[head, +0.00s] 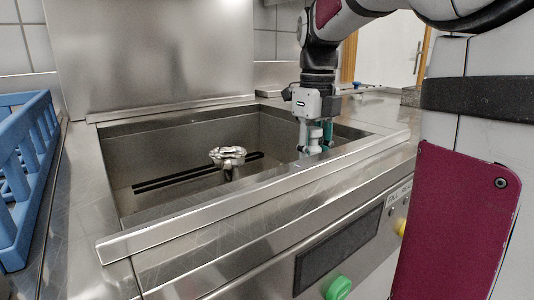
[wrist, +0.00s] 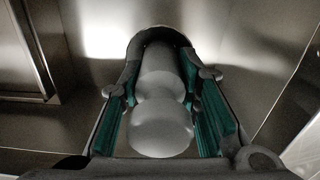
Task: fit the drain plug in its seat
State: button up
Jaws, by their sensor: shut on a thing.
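My gripper (head: 317,150) reaches down into the right end of the steel sink basin (head: 160,160). In the wrist view my gripper (wrist: 163,105) has its green-padded fingers on both sides of a smooth grey rounded body, which I take to be the drain plug (wrist: 160,128). It is shut on this plug. The plug's lower end and the seat are hidden, and I cannot tell whether the plug touches the basin floor. In the head view the plug is not clearly visible behind the fingers and the front rim.
A shiny metal knob-topped fitting (head: 228,155) stands in the middle of the basin, near a dark slot. The raised front rim (head: 270,190) lies close to my gripper. A blue crate (head: 25,170) stands left. A green knob (head: 338,288) is on the front panel.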

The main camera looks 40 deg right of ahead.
aim_at(314, 128)
jog(key=shift+f, duration=0.7)
dwell(0.4)
jog(key=o, duration=1.8)
jog(key=shift+r, duration=0.15)
jog(key=shift+r+p, duration=3.9)
jog(key=shift+p, duration=0.05)
